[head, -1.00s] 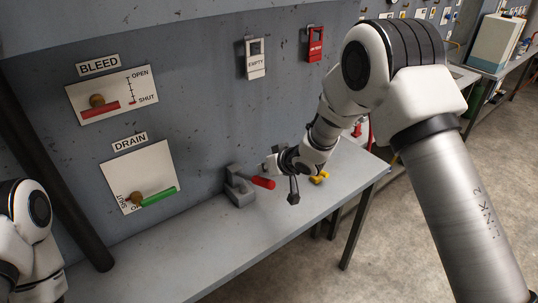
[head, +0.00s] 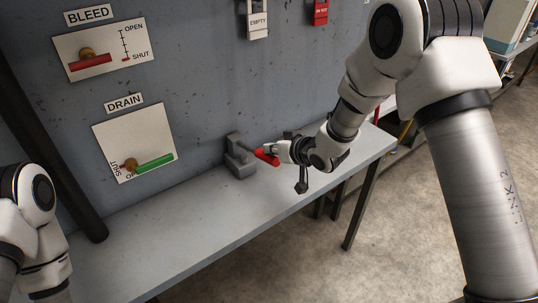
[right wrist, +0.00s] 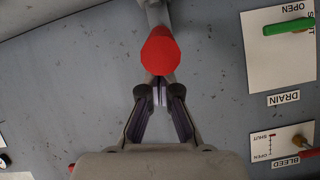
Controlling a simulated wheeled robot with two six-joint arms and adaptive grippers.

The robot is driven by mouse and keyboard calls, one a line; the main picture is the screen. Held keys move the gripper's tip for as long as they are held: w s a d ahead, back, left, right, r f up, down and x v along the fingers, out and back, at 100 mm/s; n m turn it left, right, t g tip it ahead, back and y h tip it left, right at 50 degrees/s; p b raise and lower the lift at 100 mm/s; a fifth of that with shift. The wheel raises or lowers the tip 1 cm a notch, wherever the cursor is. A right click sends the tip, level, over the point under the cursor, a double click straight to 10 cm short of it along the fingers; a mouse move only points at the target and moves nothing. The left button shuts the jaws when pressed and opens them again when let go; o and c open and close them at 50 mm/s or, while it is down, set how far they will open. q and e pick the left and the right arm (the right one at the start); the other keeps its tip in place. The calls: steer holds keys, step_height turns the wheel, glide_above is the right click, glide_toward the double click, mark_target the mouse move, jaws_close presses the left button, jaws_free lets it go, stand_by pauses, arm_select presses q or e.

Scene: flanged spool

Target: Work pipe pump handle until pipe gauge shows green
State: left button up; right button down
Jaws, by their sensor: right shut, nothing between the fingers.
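The pump is a grey block (head: 238,158) on the bench against the wall, with a red-gripped handle (head: 266,156) sticking out to the right. In the right wrist view the handle's round red end (right wrist: 160,52) faces me, just beyond my fingertips. My right gripper (head: 279,152) is at the handle's outer end. Its fingers (right wrist: 159,92) are shut with nothing between them; I cannot tell whether they touch the handle. Only links of my left arm show at lower left. No gauge can be made out clearly.
The DRAIN panel (head: 122,138) with a green lever and the BLEED panel (head: 125,45) with a red lever are on the wall at left. EMPTY (head: 258,22) and red (head: 320,12) tags hang above. The bench (head: 185,228) is clear in front of the pump.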

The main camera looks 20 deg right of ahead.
step_height(320, 180, down, 9)
steer(key=s+t+y+b, duration=0.1)
steer(key=s+t+b, duration=0.1)
steer(key=b, duration=1)
steer(key=shift+d+t+y+b, duration=0.3)
steer(key=shift+d+t+b, duration=0.1)
steer(key=shift+t, duration=0.4)
steer(key=shift+s+a+f, duration=0.1)
steer(key=shift+s+f, duration=0.1)
steer(key=shift+r, duration=0.1)
step_height(320, 180, up, 5)
steer(key=d+p, duration=0.1)
steer(key=p, duration=0.3)
steer(key=f+b+v, duration=0.1)
steer(key=b+v, duration=0.1)
steer(key=v, duration=0.7)
steer(key=shift+s+d, duration=0.15)
steer(key=shift+s, duration=0.25)
